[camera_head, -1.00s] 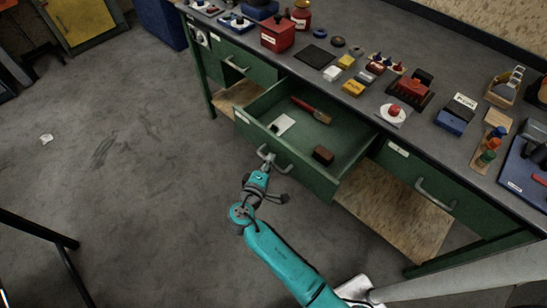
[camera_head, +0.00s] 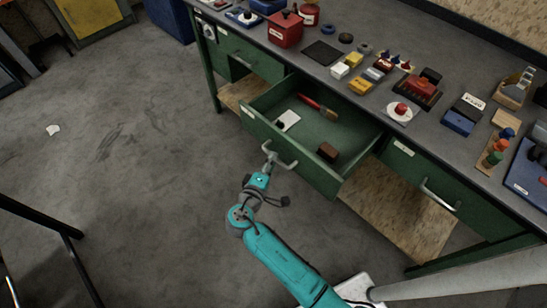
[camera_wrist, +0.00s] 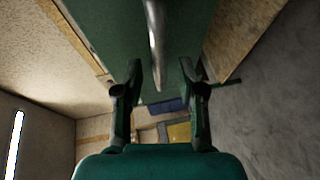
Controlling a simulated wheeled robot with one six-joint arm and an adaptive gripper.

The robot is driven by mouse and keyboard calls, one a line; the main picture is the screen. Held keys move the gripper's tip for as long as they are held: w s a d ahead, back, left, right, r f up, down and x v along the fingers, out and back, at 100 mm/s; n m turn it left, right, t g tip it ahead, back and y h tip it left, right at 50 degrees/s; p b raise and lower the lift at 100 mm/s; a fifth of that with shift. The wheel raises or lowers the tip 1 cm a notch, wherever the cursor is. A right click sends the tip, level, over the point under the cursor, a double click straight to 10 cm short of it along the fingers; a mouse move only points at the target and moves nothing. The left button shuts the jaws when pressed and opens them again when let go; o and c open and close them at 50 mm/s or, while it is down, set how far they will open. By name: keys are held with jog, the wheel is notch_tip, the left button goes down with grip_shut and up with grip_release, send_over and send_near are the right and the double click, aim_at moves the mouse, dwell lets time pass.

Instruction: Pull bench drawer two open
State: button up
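The open drawer (camera_head: 262,128) is green and sticks well out from the bench's middle bay. Inside are a red-handled brush (camera_head: 317,106), a white card (camera_head: 288,120) and a brown block (camera_head: 327,152). Its silver bar handle (camera_head: 285,164) is on the front face. My gripper (camera_head: 268,162) is at the left end of this handle. In the wrist view the handle (camera_wrist: 155,40) runs between the fingers of my gripper (camera_wrist: 161,72), with gaps visible on both sides. The fingers are apart and grip nothing that I can see.
The bench top (camera_head: 320,80) carries a red box (camera_head: 285,30), a red button on a white base (camera_head: 401,109) and several small parts. A shut drawer with a handle (camera_head: 438,195) is to the right. A wooden lower shelf (camera_head: 400,210) lies below.

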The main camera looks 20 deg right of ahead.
jog(key=v, duration=0.9)
jog(key=shift+a, duration=0.15)
jog(key=shift+s, duration=0.1)
jog(key=s+d+f+n+y, duration=0.1)
jog(key=s+d+f+y, duration=0.45)
jog(key=s+f, duration=0.3)
jog(key=s+d+f+y, duration=0.1)
jog(key=s+y, duration=0.3)
jog(key=s, duration=0.6)
jog(key=s+r+m+t+y, duration=0.1)
jog(key=s+r+m+t, duration=0.1)
jog(key=s+r+m, duration=0.2)
jog(key=s+r+m+t+y, duration=0.1)
jog(key=s+r+m, duration=0.3)
jog(key=s+r, duration=0.7)
notch_tip(320, 180, up, 6)
jog(key=shift+a+r+m+t, duration=0.2)
jog(key=shift+a+m+t, duration=0.1)
jog(key=shift+m+t, duration=0.15)
